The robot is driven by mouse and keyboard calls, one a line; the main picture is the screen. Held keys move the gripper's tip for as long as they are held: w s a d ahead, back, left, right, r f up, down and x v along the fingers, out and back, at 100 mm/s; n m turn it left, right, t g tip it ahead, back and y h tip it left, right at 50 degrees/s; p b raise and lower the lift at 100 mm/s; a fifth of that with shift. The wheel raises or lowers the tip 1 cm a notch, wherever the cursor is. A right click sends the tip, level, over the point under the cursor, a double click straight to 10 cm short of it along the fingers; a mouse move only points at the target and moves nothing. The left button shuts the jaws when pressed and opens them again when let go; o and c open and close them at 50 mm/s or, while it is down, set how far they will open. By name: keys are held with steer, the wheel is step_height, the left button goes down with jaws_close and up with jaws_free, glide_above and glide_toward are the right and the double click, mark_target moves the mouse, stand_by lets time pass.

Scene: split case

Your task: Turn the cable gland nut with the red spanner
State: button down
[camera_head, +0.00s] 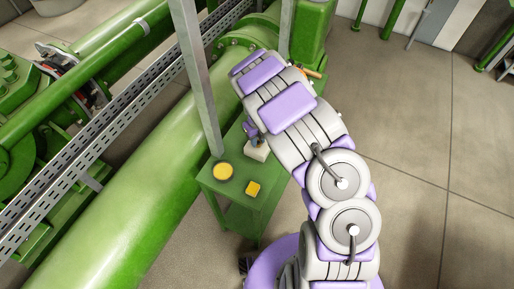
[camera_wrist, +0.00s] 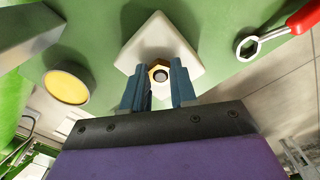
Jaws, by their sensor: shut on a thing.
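A white square block (camera_wrist: 183,48) sits on the green stand, with the brass gland nut (camera_wrist: 153,68) and a dark round centre in its middle. The block also shows beside my wrist in the head view (camera_head: 259,153). My gripper (camera_wrist: 159,82) has its blue fingers on either side of the brass nut, close around it. The fingers partly hide the block's near side. The red spanner (camera_wrist: 302,18) is apart from my gripper, at the upper right of the wrist view, its silver ring end towards the block. Its far end is cut off by the frame.
A grey post (camera_head: 196,80) rises beside the stand. A large green pipe (camera_head: 130,190) runs along its left. Open floor (camera_head: 430,150) lies to the right.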

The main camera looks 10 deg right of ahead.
steer(key=shift+s, duration=0.1)
steer(key=c, duration=0.8)
jaws_free()
steer(key=c, duration=0.3)
steer(key=n+p, duration=0.1)
steer(key=n, duration=0.4)
steer(key=shift+n, duration=0.4)
steer(key=n+p, duration=0.1)
steer(key=n, duration=0.2)
steer(key=shift+n, duration=0.4)
steer(key=n, duration=0.2)
steer(key=shift+n, duration=0.3)
jaws_close()
steer(key=shift+m+b, duration=0.4)
steer(key=shift+m, duration=2.9)
